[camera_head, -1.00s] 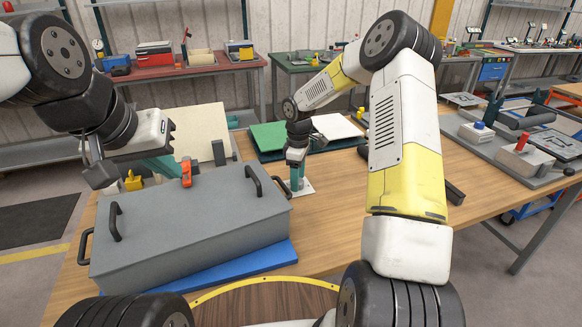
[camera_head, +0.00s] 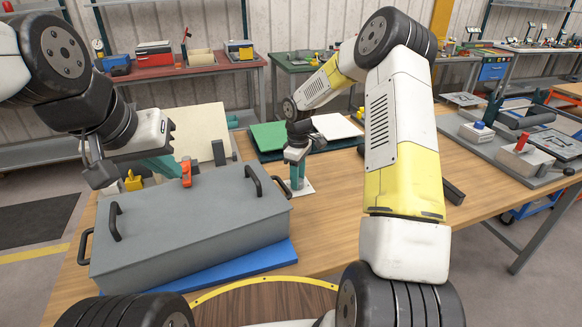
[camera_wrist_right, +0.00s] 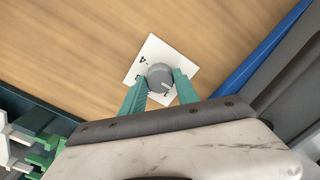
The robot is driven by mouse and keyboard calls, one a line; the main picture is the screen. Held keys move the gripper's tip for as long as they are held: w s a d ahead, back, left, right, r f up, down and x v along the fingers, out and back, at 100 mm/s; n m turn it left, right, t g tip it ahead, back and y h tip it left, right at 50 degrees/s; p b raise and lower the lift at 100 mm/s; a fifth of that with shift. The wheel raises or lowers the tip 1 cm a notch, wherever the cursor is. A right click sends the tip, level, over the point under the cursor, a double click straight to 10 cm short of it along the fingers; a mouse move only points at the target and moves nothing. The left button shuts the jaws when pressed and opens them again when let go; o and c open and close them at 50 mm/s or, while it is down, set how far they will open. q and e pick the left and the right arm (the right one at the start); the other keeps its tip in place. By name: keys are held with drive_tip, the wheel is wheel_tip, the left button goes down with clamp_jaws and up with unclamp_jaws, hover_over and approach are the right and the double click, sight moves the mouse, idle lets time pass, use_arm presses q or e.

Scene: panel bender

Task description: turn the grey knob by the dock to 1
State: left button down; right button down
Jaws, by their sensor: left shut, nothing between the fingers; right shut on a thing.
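The grey knob (camera_wrist_right: 159,77) sits on a white plate (camera_wrist_right: 140,66) with dark digits on the wooden table. My right gripper (camera_wrist_right: 160,82) points down with its green fingers on both sides of the knob, shut on it. A light pointer mark shows on the knob, toward the lower right in the right wrist view. In the head view, the right gripper (camera_head: 297,184) hides the knob, and part of the white plate (camera_head: 307,187) shows.
A large grey box (camera_head: 190,225) with black handles stands on a blue sheet (camera_head: 245,262) left of the knob. Green and white sheets (camera_head: 337,126) lie behind the knob. A yellow item (camera_head: 133,181) is beside the left gripper.

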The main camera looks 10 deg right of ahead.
drive_tip(key=m, duration=0.4)
drive_tip(key=shift+r, duration=0.1)
drive_tip(key=shift+m, duration=2)
drive_tip(key=c, duration=0.9)
unclamp_jaws()
wheel_tip(320, 180, up, 7)
drive_tip(key=shift+r, duration=0.35)
